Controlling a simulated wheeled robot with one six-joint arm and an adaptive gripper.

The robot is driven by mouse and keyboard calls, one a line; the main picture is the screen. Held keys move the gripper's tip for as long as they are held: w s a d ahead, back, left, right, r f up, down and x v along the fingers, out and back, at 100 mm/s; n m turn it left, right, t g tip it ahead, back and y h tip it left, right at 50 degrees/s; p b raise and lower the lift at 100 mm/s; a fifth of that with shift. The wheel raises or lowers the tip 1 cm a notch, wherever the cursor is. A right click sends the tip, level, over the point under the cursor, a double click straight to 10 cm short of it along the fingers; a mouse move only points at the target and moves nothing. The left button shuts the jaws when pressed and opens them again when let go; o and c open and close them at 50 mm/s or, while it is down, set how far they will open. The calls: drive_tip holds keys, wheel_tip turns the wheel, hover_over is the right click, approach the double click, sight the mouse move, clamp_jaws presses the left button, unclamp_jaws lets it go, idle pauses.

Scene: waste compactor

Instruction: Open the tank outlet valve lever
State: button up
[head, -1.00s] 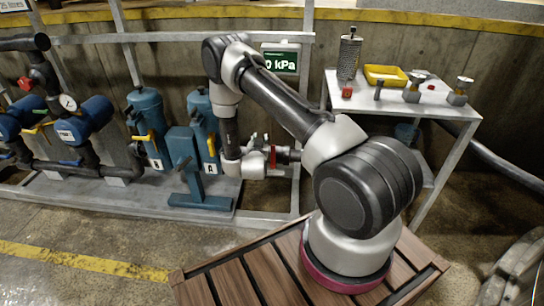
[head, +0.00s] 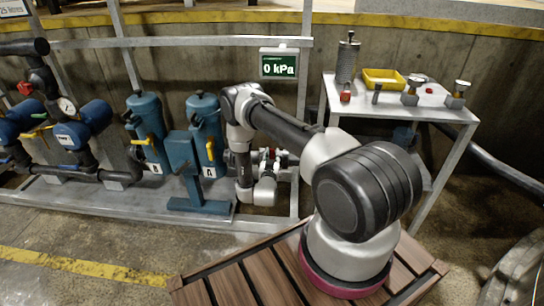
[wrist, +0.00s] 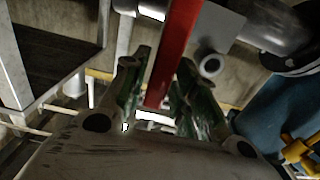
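The red lever (wrist: 177,45) crosses the upper middle of the wrist view, long and straight. Its lower end lies in the gap between the two fingers of my gripper (wrist: 162,72). The fingers are apart, with a gap beside the lever; I see no firm grip on it. In the head view my gripper (head: 270,158) is small, beside a short grey pipe (head: 287,159) to the right of the blue filter marked A. My wrist partly hides the valve there, so the lever's pose is unclear in that view.
Blue filter housings with yellow handles (head: 208,138) stand left of my arm. A 0 kPa display (head: 279,65) hangs on the frame above. A metal table (head: 455,112) with a yellow tray (head: 384,78) stands right. A grey pipe fills the wrist view's upper right.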

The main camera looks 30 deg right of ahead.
drive_tip(key=shift+w+d, duration=0.1)
drive_tip(key=shift+w, duration=0.1)
drive_tip(key=shift+c, duration=0.4)
clamp_jaws()
drive_tip(key=shift+w+a+n, duration=0.3)
drive_tip(key=shift+a+n, duration=0.15)
drive_tip(key=shift+n, duration=0.35)
drive_tip(key=shift+o, duration=0.4)
unclamp_jaws()
